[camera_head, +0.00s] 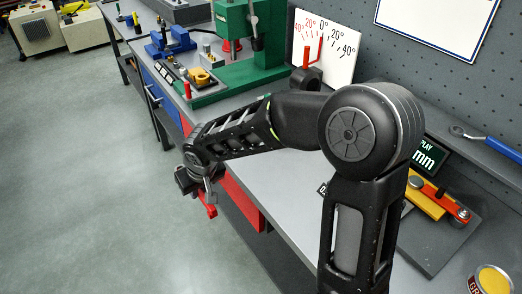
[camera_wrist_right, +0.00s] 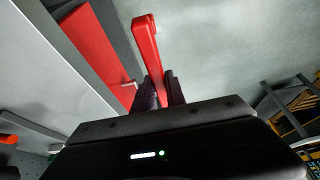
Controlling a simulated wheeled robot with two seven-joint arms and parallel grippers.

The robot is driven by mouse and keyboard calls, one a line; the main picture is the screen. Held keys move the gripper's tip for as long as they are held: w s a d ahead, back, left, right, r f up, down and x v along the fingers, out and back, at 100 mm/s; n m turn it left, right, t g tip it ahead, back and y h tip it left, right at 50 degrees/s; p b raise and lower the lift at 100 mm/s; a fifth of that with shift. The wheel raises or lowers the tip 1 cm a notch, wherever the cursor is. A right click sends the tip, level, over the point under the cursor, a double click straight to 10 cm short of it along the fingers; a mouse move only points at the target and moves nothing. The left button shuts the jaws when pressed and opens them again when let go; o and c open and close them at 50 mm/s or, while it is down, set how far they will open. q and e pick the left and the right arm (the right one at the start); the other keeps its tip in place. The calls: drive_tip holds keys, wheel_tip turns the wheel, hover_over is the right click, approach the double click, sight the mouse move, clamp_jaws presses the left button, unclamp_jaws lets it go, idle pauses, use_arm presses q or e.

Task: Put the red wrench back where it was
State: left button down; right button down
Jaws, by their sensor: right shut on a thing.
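My right gripper (camera_head: 199,184) hangs in front of the bench's front edge, over the floor. It is shut on the red wrench, whose end (camera_head: 211,211) shows just below the jaws. In the right wrist view the red wrench (camera_wrist_right: 146,42) sticks out as a bar with a thicker, bent end from between the dark fingers (camera_wrist_right: 160,90). Its other end is hidden between the fingers. My left gripper is not in view.
A red drawer front (camera_head: 240,202) is close to the gripper. On the grey bench (camera_head: 275,172) stand a green press (camera_head: 238,75), a blue vise (camera_head: 170,42) and an angle board (camera_head: 335,45). At right are a yellow-and-red fixture (camera_head: 428,198) and a tin (camera_head: 492,280).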

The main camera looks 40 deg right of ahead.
drive_tip(key=w+d+r+b, duration=0.2)
drive_tip(key=d+r+b, duration=0.1)
drive_tip(key=d, duration=0.8)
drive_tip(key=w+d+r+b, duration=0.2)
drive_tip(key=d+r+b, duration=0.2)
drive_tip(key=d, duration=0.8)
wheel_tip(320, 180, up, 2)
drive_tip(key=shift+d+r, duration=0.15)
drive_tip(key=shift+r, duration=0.1)
drive_tip(key=shift+f+b, duration=0.4)
drive_tip(key=shift+f, duration=2.75)
